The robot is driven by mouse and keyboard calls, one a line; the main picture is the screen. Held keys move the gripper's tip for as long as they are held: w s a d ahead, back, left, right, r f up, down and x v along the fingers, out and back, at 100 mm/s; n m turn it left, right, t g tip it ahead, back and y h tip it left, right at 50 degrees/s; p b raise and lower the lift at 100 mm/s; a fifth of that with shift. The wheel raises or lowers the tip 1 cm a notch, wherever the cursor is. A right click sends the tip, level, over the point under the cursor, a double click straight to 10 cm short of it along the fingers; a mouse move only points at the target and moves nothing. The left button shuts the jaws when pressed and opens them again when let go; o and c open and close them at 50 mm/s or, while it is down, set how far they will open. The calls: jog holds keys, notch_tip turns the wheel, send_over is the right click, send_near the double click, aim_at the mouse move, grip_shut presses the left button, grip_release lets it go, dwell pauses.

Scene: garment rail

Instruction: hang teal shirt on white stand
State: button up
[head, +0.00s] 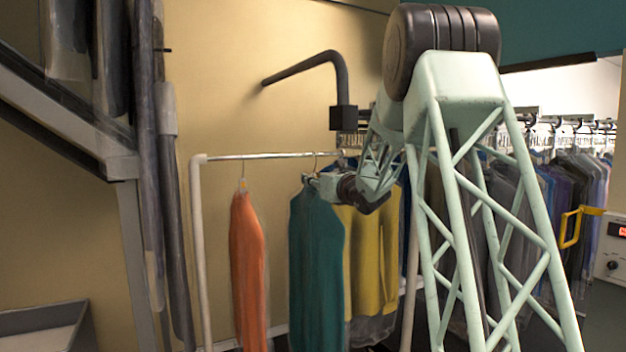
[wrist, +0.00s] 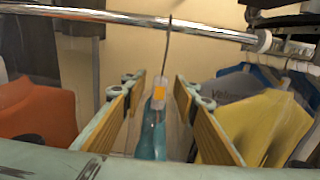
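The teal shirt (head: 315,265) hangs at the middle of the white stand (head: 197,245), below its metal rail (head: 250,156). Its hanger hook meets the rail in the head view. In the wrist view the hook (wrist: 167,45) crosses the rail (wrist: 120,17), and I cannot tell whether it bears on it. My gripper (wrist: 157,88) is open, its two padded fingers on either side of the hanger neck with an orange-and-white tag. Gaps show on both sides of the tag. Some teal cloth (wrist: 153,135) shows between the fingers. In the head view my gripper (head: 318,180) is at the shirt's top, partly hidden.
An orange shirt (head: 247,270) hangs left on the rail, with free rail between it and the teal shirt. Yellow garments (head: 370,260) hang close on the right. A dark bent pipe (head: 310,62) is above. A crowded garment rack (head: 570,190) stands at the right.

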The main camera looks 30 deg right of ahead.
jog(key=shift+s, duration=0.15)
jog(key=shift+s+a, duration=0.2)
jog(key=shift+s, duration=5.6)
jog(key=shift+o, duration=1.2)
jog(key=shift+s, duration=0.15)
jog(key=s+b, duration=0.4)
jog(key=s, duration=0.8)
jog(key=shift+s+a+b, duration=0.2)
jog(key=shift+s+b, duration=0.1)
jog(key=shift+s, duration=0.05)
